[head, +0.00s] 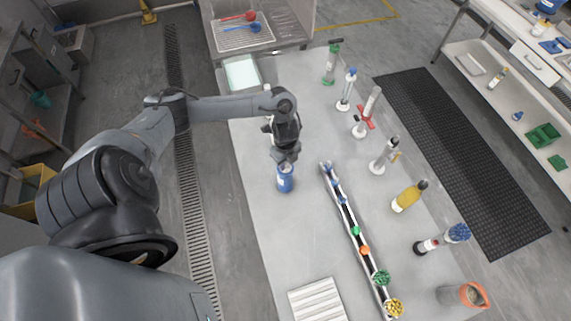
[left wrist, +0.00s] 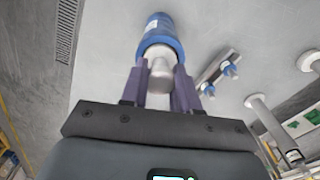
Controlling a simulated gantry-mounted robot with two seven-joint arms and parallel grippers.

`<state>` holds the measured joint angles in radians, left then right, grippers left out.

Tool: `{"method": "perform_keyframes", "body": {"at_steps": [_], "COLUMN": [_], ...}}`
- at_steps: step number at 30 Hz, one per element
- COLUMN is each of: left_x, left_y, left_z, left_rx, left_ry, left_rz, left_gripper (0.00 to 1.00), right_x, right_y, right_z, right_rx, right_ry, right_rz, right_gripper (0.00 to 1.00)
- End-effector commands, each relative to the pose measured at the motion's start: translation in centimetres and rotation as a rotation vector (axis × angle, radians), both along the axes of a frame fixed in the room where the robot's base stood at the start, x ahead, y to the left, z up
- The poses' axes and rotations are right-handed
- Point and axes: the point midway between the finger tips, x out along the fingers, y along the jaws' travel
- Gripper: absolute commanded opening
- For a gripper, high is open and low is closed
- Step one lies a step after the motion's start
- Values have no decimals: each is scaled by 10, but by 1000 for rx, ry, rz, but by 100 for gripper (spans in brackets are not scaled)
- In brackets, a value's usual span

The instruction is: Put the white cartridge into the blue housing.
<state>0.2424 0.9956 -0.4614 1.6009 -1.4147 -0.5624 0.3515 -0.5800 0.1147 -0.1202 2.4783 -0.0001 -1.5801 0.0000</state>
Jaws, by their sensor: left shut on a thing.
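The blue housing (head: 285,182) stands on the grey table left of the long rack in the head view. It also shows at the top of the left wrist view (left wrist: 158,30), with a pale label on its side. My left gripper (head: 284,158) is directly above the housing. In the left wrist view its two purple fingers (left wrist: 160,88) are shut on the white cartridge (left wrist: 161,73), a pale rounded piece. The cartridge lines up with the housing's end and seems to meet it; how far it sits inside is hidden. My right gripper is out of view.
A long narrow rack (head: 350,227) with several coloured pieces runs right of the housing. Several bottles and tools, including a yellow bottle (head: 407,197), stand along the table's right side. A white ribbed tray (head: 317,299) lies at the front. The table left of the rack is mostly clear.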

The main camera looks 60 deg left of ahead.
Motion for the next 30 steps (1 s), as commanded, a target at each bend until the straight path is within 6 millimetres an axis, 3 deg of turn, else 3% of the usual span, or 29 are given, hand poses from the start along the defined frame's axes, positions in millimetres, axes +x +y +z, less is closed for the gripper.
{"method": "perform_keyframes", "body": {"at_steps": [12,13,17,30], "left_x": [0,0,0,1], "left_y": [0,0,0,0], "left_z": [-4,-4,-3,4], "left_rx": [0,0,0,0], "left_ry": [1,0,0,-2], "left_rz": [0,0,0,0], "left_gripper": [0,33,53,56], "right_x": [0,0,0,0], "right_y": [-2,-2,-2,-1], "right_z": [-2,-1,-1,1], "right_rx": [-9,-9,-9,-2], "right_ry": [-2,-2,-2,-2], "right_rz": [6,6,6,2], "right_gripper": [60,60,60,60]}}
